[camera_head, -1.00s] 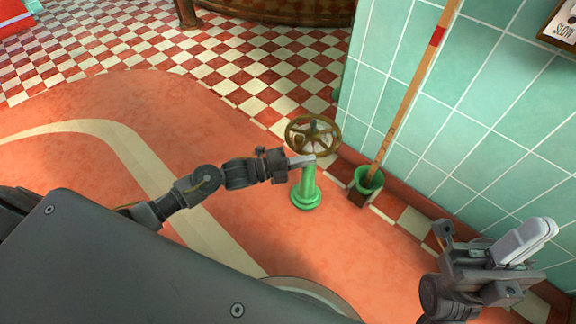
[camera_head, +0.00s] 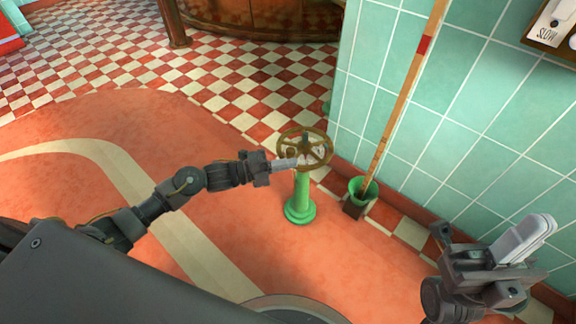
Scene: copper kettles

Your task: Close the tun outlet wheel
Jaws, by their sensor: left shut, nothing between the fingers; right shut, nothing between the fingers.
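The outlet wheel (camera_head: 319,138) is a brass-coloured spoked handwheel lying roughly flat on top of a green post (camera_head: 300,197) that stands on the orange floor. My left gripper (camera_head: 296,162) is shut and empty, with its fingertips at the near left side of the wheel, overlapping the rim in the picture. I cannot tell whether they touch it. My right gripper (camera_head: 531,240) is shut and empty at the lower right, well away from the wheel.
A green bucket (camera_head: 371,190) with a long wooden pole (camera_head: 407,95) stands right of the post, against a green tiled wall (camera_head: 480,110). A large wooden vessel (camera_head: 250,14) is at the back. A sign (camera_head: 552,32) hangs top right. Open floor lies to the left.

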